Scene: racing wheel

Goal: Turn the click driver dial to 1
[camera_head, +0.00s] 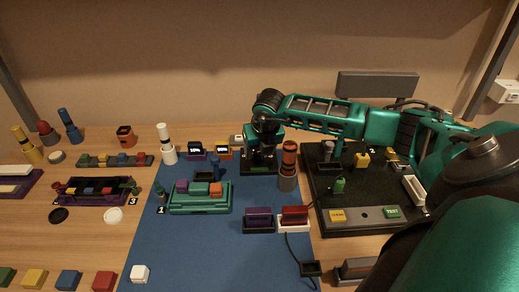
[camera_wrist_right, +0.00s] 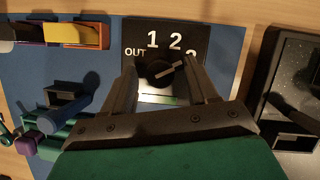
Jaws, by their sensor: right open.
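The click driver (camera_wrist_right: 211,38) is a dark block on the blue mat, marked OUT, 1, 2 and a partly hidden 3. Its round black dial (camera_wrist_right: 158,74) has a pale pointer line aimed to the upper right, toward the partly hidden number. My right gripper (camera_wrist_right: 161,70) is open, with one finger on each side of the dial; I cannot tell if they touch it. In the head view my right gripper (camera_head: 264,128) hangs over the click driver (camera_head: 259,169) and hides the dial. My left gripper is not in view.
An orange-and-grey cylinder (camera_head: 289,153) stands right of the click driver. Purple and orange holders (camera_head: 222,152) are to its left. A black panel (camera_head: 376,221) with several parts is on the right. The near part of the blue mat (camera_head: 215,262) is mostly clear.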

